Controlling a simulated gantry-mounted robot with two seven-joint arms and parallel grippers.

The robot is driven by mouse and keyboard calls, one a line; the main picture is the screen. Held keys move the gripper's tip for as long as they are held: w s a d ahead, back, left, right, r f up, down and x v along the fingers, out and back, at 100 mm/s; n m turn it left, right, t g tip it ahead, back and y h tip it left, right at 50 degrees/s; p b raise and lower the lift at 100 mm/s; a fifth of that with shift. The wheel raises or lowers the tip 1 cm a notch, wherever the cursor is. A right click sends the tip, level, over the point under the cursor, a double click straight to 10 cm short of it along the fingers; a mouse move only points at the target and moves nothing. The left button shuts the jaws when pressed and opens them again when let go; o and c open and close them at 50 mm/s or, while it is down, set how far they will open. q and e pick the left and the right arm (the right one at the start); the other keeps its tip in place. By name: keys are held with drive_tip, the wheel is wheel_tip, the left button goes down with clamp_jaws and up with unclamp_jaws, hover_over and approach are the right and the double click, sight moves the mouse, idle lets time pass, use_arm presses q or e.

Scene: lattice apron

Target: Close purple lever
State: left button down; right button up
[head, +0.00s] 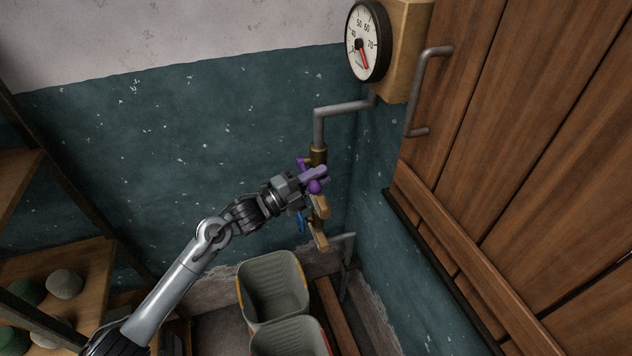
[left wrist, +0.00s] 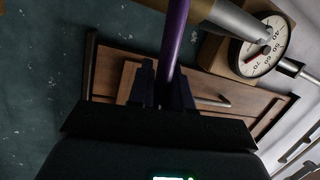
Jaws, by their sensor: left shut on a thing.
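The purple lever (head: 315,174) is on the brass valve of the vertical pipe near the wall corner in the head view. My left gripper (head: 299,188) is at the lever, with its fingers shut on it. In the left wrist view the purple lever (left wrist: 174,40) runs down from the top edge to between the fingers of my left gripper (left wrist: 163,90). The fingers hide the gripped part of the lever. A blue lever (head: 302,221) shows partly on the valve assembly below, behind the gripper. My right gripper is not in view.
A round gauge (head: 368,41) is above right on a wooden block. A wooden door (head: 520,130) with a metal handle (head: 422,92) fills the right. Grey bins (head: 274,287) stand on the floor below. Wooden shelves (head: 62,262) stand at left.

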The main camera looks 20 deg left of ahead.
use_arm(q)
drive_tip(key=shift+s+d+f+m+h+b, duration=0.1)
drive_tip(key=shift+f+m+h+b, duration=0.15)
drive_tip(key=shift+m+b, duration=0.4)
drive_tip(key=shift+s+d+f+m+h+b, duration=0.15)
drive_tip(key=shift+f+m+b, duration=0.2)
drive_tip(key=shift+m+b, duration=0.25)
drive_tip(key=shift+w, duration=0.1)
drive_tip(key=c, duration=1.1)
unclamp_jaws()
drive_tip(key=shift+c, duration=0.2)
drive_tip(key=shift+o, duration=0.2)
drive_tip(key=shift+f, duration=0.15)
drive_tip(key=shift+a, duration=0.15)
drive_tip(key=shift+a, duration=0.15)
drive_tip(key=v, duration=1)
drive_tip(key=shift+s+p, duration=0.3)
drive_tip(key=shift+p, duration=0.15)
